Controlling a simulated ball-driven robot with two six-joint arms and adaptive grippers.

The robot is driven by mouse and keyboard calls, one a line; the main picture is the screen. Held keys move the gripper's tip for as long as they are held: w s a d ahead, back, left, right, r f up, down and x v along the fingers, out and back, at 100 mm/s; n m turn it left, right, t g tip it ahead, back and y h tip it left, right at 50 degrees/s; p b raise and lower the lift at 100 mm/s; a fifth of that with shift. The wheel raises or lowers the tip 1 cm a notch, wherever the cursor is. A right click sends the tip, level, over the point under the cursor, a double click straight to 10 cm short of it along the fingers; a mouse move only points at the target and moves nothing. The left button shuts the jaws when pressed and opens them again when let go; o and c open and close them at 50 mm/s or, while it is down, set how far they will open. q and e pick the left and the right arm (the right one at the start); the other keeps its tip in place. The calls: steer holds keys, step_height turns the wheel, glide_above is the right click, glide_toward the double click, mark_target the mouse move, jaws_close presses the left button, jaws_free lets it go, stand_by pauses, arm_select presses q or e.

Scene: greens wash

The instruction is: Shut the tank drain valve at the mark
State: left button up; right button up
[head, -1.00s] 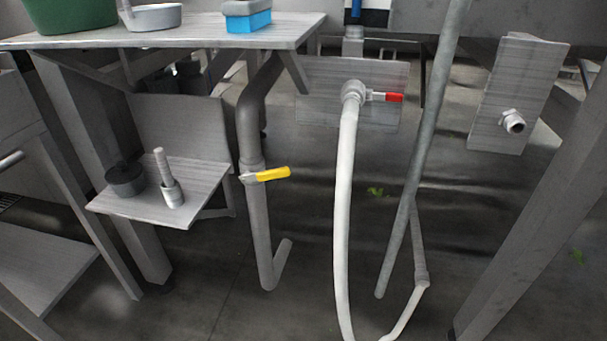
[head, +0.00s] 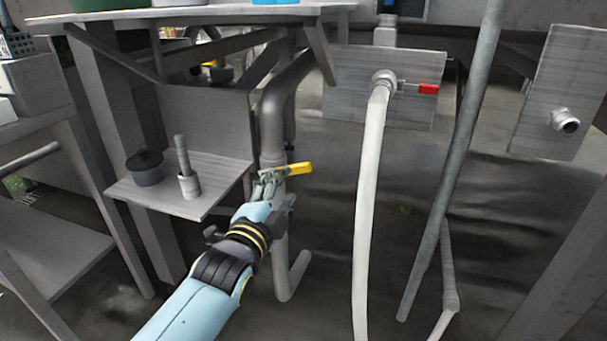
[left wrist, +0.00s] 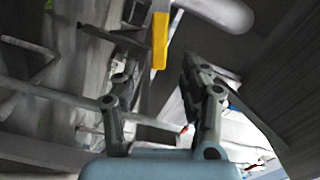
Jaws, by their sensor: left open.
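The yellow valve handle (head: 296,169) sits on the grey drain pipe (head: 271,125) under the table and points right, roughly crosswise to the pipe. My left gripper (head: 272,176) is at the pipe, just left of the handle in the head view. In the left wrist view the yellow handle (left wrist: 160,40) stands beyond and between the open fingers of the left gripper (left wrist: 158,78); the fingers look apart from it. The mark is not discernible. My right gripper is not in view.
A red-handled valve (head: 428,89) with a white hose (head: 368,200) is right of the pipe. A slanted grey pole (head: 455,160) stands farther right. A small shelf (head: 215,190) with a dark pot (head: 146,168) is on the left.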

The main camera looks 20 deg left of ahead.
mark_target(294, 172)
arm_select(q)
steer(key=w+b, duration=0.1)
steer(key=w, duration=0.2)
steer(key=w+b, duration=0.1)
steer(key=w, duration=0.3)
steer(key=shift+w+d+f, duration=0.1)
steer(key=shift+w+f, duration=0.1)
steer(key=shift+w+r, duration=0.1)
steer(key=shift+w, duration=0.3)
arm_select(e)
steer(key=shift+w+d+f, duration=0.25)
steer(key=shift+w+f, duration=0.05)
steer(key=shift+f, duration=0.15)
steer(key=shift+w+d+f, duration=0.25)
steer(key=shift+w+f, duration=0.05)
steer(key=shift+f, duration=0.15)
arm_select(q)
steer(key=shift+c, duration=0.4)
jaws_close()
